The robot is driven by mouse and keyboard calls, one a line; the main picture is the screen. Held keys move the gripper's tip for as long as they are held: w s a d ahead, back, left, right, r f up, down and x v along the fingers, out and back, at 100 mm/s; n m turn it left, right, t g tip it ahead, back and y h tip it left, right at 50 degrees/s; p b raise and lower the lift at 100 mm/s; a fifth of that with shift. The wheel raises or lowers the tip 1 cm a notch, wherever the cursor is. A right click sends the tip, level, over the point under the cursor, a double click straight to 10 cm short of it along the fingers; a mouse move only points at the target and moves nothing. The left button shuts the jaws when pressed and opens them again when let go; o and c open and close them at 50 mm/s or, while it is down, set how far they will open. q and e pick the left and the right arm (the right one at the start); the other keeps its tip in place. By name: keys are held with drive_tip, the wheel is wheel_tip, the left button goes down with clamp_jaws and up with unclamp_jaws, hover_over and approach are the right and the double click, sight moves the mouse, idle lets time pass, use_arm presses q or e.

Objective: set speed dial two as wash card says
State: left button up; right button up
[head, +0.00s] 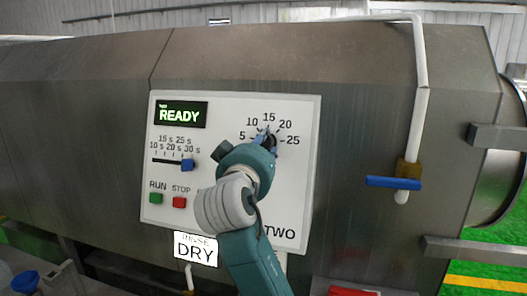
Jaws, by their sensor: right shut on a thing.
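The white control panel marked TWO (305,190) is on the side of a grey steel drum. Its speed dial (268,131) has a scale of 5, 10, 15, 20 and 25 around it. My right gripper (264,140) is shut on the dial, with its arm coming up from below. The gripper hides most of the dial, so I cannot tell where it points. A white card (195,249) below the panel reads RINSE in faint letters and DRY in bold. My left gripper is not in view.
The panel has a green READY display (181,115), a blue time slider (187,165) near 30 s, a green RUN button (156,198) and a red STOP button (180,202). A white pipe with a blue valve handle (393,182) stands to the right.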

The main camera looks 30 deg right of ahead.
drive_tip(key=m+b, duration=0.1)
drive_tip(key=m, duration=0.1)
drive_tip(key=m+g+h+b, duration=0.1)
drive_tip(key=m+b, duration=0.1)
drive_tip(key=shift+w+a+f, duration=0.1)
drive_tip(key=shift+w+a, duration=0.05)
drive_tip(key=shift+a, duration=0.05)
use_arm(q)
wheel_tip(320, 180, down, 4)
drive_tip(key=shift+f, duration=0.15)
use_arm(e)
drive_tip(key=o, duration=1.1)
drive_tip(key=v, duration=0.7)
drive_tip(key=shift+a, duration=0.25)
